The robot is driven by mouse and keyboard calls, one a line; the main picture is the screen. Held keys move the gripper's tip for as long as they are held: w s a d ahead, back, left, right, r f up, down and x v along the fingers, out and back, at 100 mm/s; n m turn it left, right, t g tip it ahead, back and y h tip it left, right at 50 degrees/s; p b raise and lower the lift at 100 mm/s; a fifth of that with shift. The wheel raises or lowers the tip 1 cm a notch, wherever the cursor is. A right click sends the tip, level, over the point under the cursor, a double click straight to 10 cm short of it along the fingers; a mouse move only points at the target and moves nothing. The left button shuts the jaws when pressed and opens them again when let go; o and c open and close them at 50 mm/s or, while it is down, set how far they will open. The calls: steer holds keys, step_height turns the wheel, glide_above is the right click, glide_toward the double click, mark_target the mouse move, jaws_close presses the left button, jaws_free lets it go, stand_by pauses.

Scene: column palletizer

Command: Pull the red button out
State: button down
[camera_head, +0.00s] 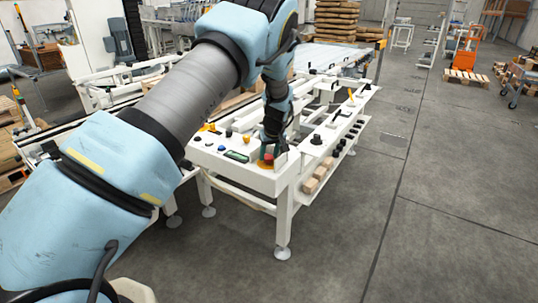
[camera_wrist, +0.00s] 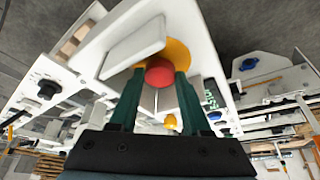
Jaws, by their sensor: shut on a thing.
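The red button (camera_wrist: 159,73) sits on a round yellow base (camera_wrist: 178,52) at the corner of the white control panel. In the wrist view my gripper (camera_wrist: 159,80) has one dark green finger on each side of the button, shut on it. In the head view my gripper (camera_head: 272,148) reaches down over the panel's near right corner, with the yellow base (camera_head: 264,164) showing beneath it. The gripper partly covers the red button (camera_head: 268,157) there.
The white panel (camera_head: 222,166) carries a green display (camera_head: 237,156), a blue button (camera_head: 222,148) and yellow buttons near my gripper. A lower shelf (camera_head: 312,192) with wooden blocks is at the right. A conveyor stands behind, and the floor (camera_head: 440,200) at right is open.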

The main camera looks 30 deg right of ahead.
steer(key=shift+r, duration=0.1)
steer(key=shift+r+b, duration=0.3)
steer(key=shift+r, duration=0.25)
steer(key=c, duration=0.6)
jaws_free()
steer(key=b+v, duration=0.2)
steer(key=v, duration=0.8)
steer(key=shift+s+r+b, duration=0.2)
steer(key=shift+r+b, duration=0.1)
steer(key=shift+r, duration=0.1)
